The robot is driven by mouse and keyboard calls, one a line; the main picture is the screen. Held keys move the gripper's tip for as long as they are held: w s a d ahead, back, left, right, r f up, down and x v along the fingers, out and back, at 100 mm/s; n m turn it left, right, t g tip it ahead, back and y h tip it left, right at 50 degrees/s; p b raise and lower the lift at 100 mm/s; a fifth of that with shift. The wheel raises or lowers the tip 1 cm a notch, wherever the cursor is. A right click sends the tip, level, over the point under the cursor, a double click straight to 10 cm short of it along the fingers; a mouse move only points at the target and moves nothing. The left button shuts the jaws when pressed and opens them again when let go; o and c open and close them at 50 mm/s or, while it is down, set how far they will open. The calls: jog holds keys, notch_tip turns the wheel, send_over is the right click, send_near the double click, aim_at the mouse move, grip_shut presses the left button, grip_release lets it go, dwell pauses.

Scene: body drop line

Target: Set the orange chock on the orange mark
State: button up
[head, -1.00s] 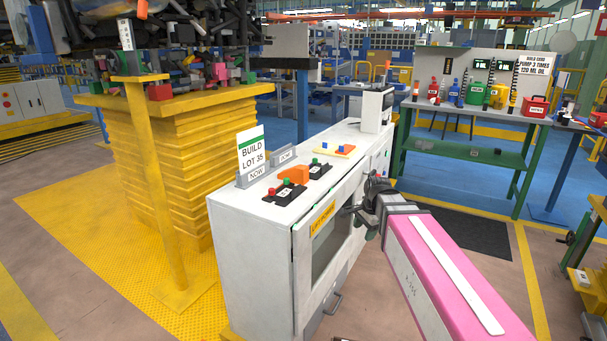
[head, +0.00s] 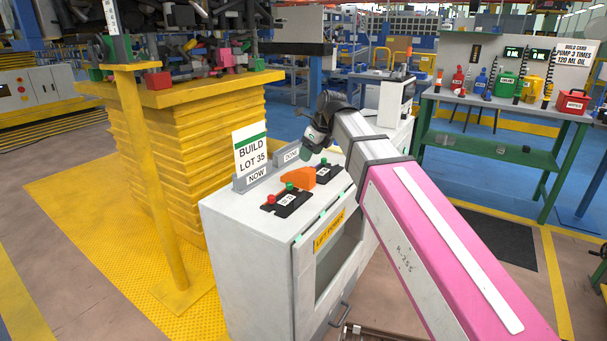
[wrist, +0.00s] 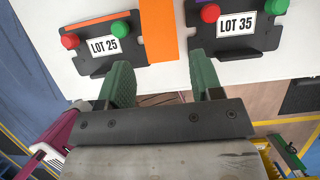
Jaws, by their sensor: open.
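The orange chock (head: 301,177) sits on the white cabinet's top between two black button panels, and in the wrist view the orange chock (wrist: 159,30) stands at top centre. My gripper (head: 312,147) is above the cabinet, just behind the chock in the head view. In the wrist view my gripper (wrist: 160,65) is open, its two green fingers apart with the chock's near end between them in the picture. Whether they are at its height I cannot tell. A thin orange strip (wrist: 95,21) lies along the LOT 25 panel; I cannot tell if it is the orange mark.
The LOT 25 panel (wrist: 104,44) and LOT 35 panel (wrist: 236,27) flank the chock, each with a red and a green button. A BUILD LOT 35 sign (head: 251,150) stands behind on the white cabinet (head: 245,235). A yellow post (head: 150,180) rises at left.

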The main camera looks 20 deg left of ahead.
aim_at(298, 173)
jog(key=x, duration=0.5)
jog(key=shift+a+f, duration=0.15)
jog(key=shift+f, duration=0.15)
jog(key=shift+a+x, duration=0.2)
jog(key=shift+x, duration=1.1)
jog(key=shift+a+x, duration=0.15)
jog(key=shift+x, duration=1.1)
jog(key=shift+w+r, duration=0.15)
jog(key=shift+c, duration=0.3)
jog(key=c, duration=0.9)
jog(key=shift+r, duration=0.15)
